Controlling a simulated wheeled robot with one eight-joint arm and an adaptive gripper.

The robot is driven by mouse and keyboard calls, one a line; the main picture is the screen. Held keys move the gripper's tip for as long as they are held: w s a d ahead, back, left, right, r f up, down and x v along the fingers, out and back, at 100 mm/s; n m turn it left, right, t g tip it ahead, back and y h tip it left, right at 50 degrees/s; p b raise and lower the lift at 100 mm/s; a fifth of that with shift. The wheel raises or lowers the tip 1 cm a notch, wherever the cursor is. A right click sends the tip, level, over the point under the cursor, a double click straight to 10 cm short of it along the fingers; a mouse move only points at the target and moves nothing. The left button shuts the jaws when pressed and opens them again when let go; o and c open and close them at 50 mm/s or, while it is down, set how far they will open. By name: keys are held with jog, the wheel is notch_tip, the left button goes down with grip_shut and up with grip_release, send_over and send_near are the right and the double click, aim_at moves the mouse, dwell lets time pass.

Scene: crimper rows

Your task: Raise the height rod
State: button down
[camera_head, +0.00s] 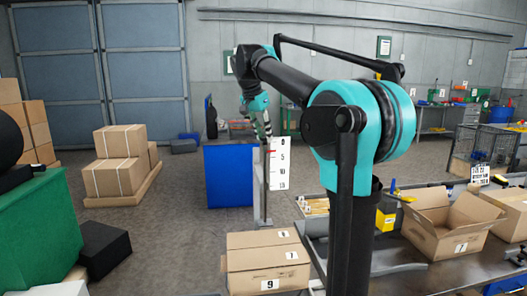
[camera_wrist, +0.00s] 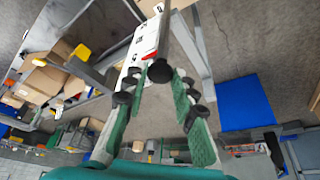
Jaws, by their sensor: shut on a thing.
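The height rod (camera_head: 264,200) stands upright beside a white scale board (camera_head: 279,165) marked 0, 5, 10 and 15. A small red pointer (camera_head: 271,151) lies near the upper part of the scale. My gripper (camera_head: 266,135) is at the top of the rod, pointing down. In the wrist view the rod's black end (camera_wrist: 160,71) is between the green finger pads of my gripper (camera_wrist: 165,78), which is shut on it. The white scale with a red mark (camera_wrist: 148,54) shows just beyond the fingers. The exact pad contact is partly hidden.
A blue box-like stand (camera_head: 229,175) is behind the rod. Cardboard boxes (camera_head: 265,262) are in front of it, and an open carton (camera_head: 450,222) is on the bench at right. Stacked boxes (camera_head: 115,165) stand on a pallet at left, with clear floor between.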

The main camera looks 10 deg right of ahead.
jog(key=shift+r, duration=1.85)
jog(key=c, duration=1.2)
grip_release()
jog(key=v, duration=1.2)
